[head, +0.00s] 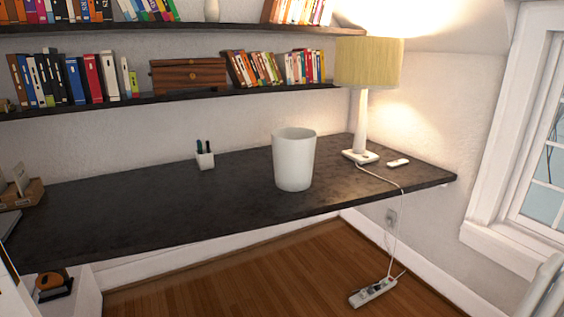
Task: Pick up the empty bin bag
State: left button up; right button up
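A white bin (294,160) stands upright on the dark desk, right of the middle in the head view. Its inside shows only a little at the rim, and I cannot tell whether a bag lines it. No separate bin bag is clearly visible. Neither of my grippers is clearly in view.
The dark desk (150,217) has free room left of the bin. A lit lamp (366,65), a pen cup (204,157) and a small white object (398,162) stand on it. A power strip (373,292) lies on the wooden floor. Bookshelves (140,100) hang above.

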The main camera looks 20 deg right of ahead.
aim_at(294, 148)
jog(key=i+l+u, duration=0.15)
jog(key=l, duration=0.35)
jog(key=i+l+u, duration=0.1)
jog(key=l, duration=0.35)
jog(key=i+l, duration=0.1)
jog(key=l, duration=0.4)
jog(key=i+l+u, duration=0.1)
jog(key=l, duration=0.35)
jog(key=i+l, duration=0.1)
jog(key=l, duration=0.9)
jog(key=i+u, duration=0.05)
